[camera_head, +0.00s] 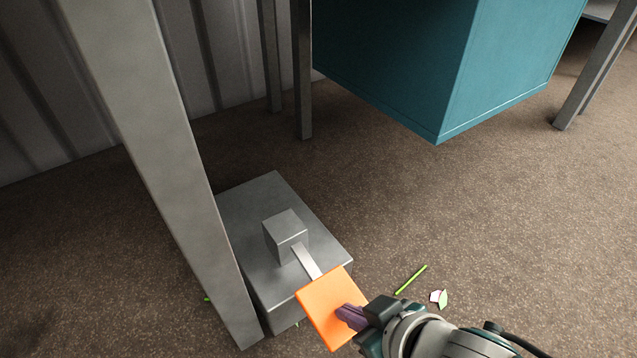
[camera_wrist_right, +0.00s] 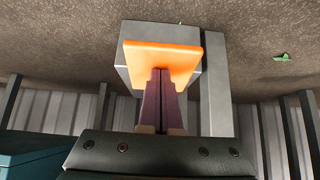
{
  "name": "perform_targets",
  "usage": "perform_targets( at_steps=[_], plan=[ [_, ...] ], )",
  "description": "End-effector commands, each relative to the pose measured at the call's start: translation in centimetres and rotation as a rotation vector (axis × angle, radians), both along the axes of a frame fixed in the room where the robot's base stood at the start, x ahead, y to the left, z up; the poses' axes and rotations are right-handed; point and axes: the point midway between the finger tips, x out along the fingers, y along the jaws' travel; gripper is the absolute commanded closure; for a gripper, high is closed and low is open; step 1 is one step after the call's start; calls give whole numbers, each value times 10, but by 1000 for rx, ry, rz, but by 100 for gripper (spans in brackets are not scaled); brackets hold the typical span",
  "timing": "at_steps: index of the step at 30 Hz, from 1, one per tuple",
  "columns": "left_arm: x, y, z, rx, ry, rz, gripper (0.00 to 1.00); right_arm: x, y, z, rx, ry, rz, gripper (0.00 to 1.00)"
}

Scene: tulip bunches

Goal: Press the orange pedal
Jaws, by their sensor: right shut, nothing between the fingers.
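The orange pedal (camera_head: 327,301) is a flat square plate on a short metal arm. The arm comes out of a grey block on a grey metal base (camera_head: 264,205) on the floor. My right gripper (camera_head: 343,313) is shut and empty, with its purple fingertips at the right part of the pedal plate. In the right wrist view the shut fingers (camera_wrist_right: 161,80) point at the middle of the orange pedal (camera_wrist_right: 185,62) and overlap its lower edge. I cannot tell whether they press on it. My left gripper is not in view.
A grey post (camera_head: 168,150) stands just left of the pedal base. A teal cabinet (camera_head: 410,65) is at the back right, with metal legs around it. A green stem (camera_head: 411,280) and a pale petal or leaf piece (camera_head: 439,298) lie on the brown floor. Open floor lies to the right.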

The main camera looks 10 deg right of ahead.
Motion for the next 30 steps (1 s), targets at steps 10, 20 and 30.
perform_targets(
  at_steps=[10, 20, 30],
  plan=[
    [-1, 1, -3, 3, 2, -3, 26, -12, -9, -14, -31, 36, -2, 100],
    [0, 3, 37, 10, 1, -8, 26, -10, -10, 29, -17, 20, -1, 100],
    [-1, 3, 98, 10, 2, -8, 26, -58, -27, 80, -6, 11, -3, 100]
  ],
)
